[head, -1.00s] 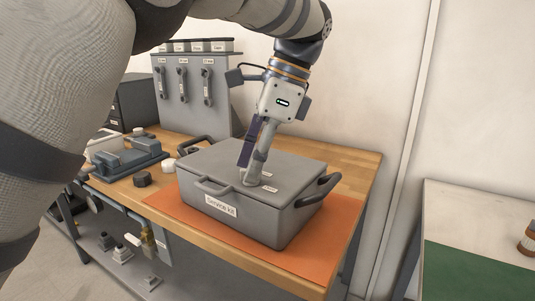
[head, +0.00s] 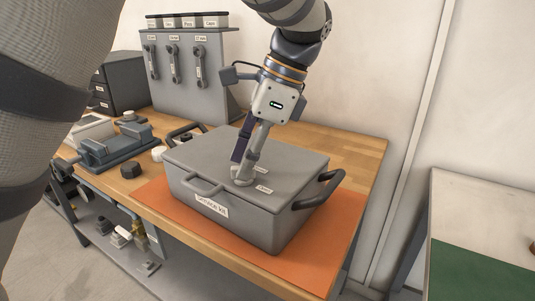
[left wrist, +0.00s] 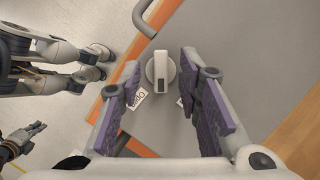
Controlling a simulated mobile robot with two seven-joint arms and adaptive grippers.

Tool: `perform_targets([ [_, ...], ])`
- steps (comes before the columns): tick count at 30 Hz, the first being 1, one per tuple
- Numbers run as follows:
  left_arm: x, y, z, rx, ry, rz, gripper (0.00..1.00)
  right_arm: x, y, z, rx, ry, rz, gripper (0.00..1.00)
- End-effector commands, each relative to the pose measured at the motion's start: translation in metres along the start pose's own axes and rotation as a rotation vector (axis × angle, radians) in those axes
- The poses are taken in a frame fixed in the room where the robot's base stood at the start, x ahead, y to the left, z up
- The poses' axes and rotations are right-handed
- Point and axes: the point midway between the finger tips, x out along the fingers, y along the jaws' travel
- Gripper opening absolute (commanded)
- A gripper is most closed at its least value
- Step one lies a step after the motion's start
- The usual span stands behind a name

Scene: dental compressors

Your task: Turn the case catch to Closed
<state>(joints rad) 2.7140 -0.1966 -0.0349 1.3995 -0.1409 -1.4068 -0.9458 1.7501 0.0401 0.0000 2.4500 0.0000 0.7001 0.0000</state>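The grey case (head: 240,220), labelled "Service kit", stands closed-lidded on the orange mat (head: 160,205). The catch (left wrist: 160,69) is a round grey knob with a pale raised bar on the lid. In the left wrist view its bar runs roughly up and down, its lower end between a label reading "Open" (left wrist: 138,97) and another label, partly hidden by a finger. My left gripper (head: 242,172) points down at the lid. Its purple-padded fingers are apart on either side of the catch, with visible gaps. A small dark claw (left wrist: 22,140), seemingly my right gripper, shows at far left; its opening is unclear.
The case's black side handle (head: 320,190) sticks out at right. A blue-grey vise-like tool (head: 118,148) and small round parts lie left of the case. A grey rack (head: 190,70) with hanging tools stands behind. Bare wood (head: 350,150) lies at the back right.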

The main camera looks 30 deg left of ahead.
Motion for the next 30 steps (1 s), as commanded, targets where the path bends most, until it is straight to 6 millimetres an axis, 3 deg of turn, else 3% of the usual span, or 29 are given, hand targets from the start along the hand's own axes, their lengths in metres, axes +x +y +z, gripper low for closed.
perform_targets([
  [10,0.0077,-0.0003,-0.0004,0.000,-0.001,0.001,0.29,-0.0006,0.0000,-0.0005,0.000,0.002,0.000,0.00],
  [14,0.0075,-0.0003,-0.0004,0.000,-0.001,0.001,0.00,-0.0006,0.0000,-0.0004,0.000,0.002,0.000,0.00],
  [30,0.0075,-0.0015,-0.0002,-0.093,-0.001,0.040,0.00,-0.0006,0.0000,-0.0004,0.000,0.002,0.000,0.00],
])
